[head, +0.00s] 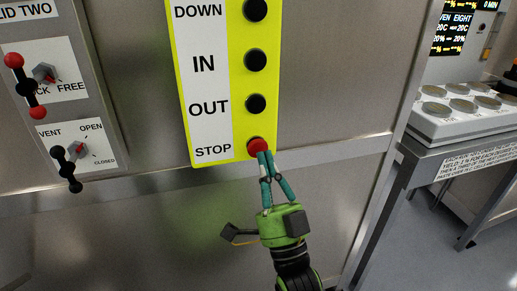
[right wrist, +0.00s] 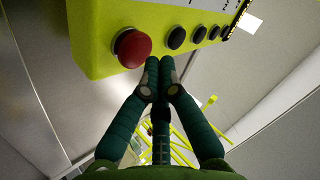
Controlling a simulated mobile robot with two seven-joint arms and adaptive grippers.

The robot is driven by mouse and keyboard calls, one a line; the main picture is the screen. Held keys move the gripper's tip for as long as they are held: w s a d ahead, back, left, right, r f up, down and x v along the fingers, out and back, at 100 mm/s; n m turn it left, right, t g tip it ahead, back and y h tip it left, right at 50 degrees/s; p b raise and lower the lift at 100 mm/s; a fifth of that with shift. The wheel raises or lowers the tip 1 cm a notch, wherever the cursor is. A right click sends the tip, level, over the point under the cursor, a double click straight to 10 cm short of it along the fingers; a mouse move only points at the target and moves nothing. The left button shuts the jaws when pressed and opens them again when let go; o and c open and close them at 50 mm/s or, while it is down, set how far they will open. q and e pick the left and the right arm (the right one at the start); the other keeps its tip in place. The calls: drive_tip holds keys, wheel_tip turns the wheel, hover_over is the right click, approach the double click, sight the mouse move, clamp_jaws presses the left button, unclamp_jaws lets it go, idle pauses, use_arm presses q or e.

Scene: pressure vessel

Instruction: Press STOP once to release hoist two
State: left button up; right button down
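The red STOP button (head: 258,146) is the lowest on a yellow control panel (head: 187,90), beside its STOP label. It also shows in the right wrist view (right wrist: 131,47) as a red dome, raised from the yellow face (right wrist: 90,40). My right gripper (head: 266,154) is at the panel's lower edge, its fingertips overlapping the button in the head view. In the right wrist view the fingertips (right wrist: 159,62) are together with nothing between them, just right of the button. Whether they touch it I cannot tell. My left gripper is out of view.
Black buttons (head: 256,60) for DOWN, IN and OUT sit above STOP. To the left, a grey plate carries a FREE lever (head: 43,75) and a VENT lever (head: 75,151). A bench (head: 440,165) with several round dishes stands at right.

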drive_tip(key=shift+w+a, duration=0.1)
drive_tip(key=shift+w, duration=0.25)
drive_tip(key=shift+w+a, duration=0.15)
drive_tip(key=shift+w, duration=0.25)
idle(0.6)
drive_tip(key=shift+s, duration=0.15)
drive_tip(key=shift+s+d+p, duration=0.3)
drive_tip(key=shift+s, duration=0.4)
drive_tip(key=shift+s, duration=0.1)
drive_tip(key=s, duration=0.1)
drive_tip(key=s+d+p, duration=0.1)
drive_tip(key=s, duration=0.2)
drive_tip(key=shift+s+d+p, duration=0.25)
drive_tip(key=shift+p, duration=0.15)
idle(0.5)
